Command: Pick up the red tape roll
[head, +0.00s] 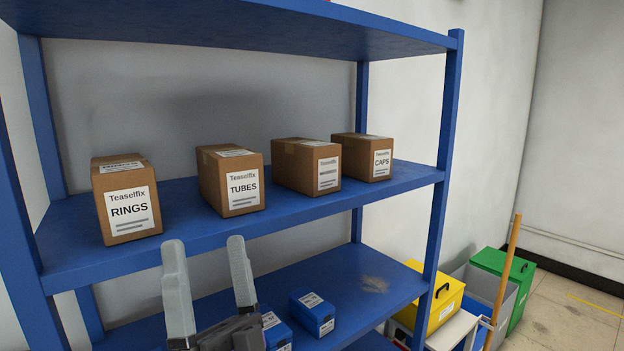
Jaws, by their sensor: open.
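No red tape roll can be made out in the head view. Only a tiny sliver of red shows at the very top edge of the picture, too small to identify. My gripper (208,285) is at the lower left, in front of the blue shelf unit (240,230). Its two grey fingers point up and stand apart, with nothing between them. The fingers hide part of the lower shelf.
Cardboard boxes labelled RINGS (127,200), TUBES (231,180) and CAPS (363,157) stand on the middle shelf with another box (306,166). Small blue boxes (312,313) sit on the lower shelf. Yellow (434,297) and green (515,285) containers and a wooden handle (505,270) are at right.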

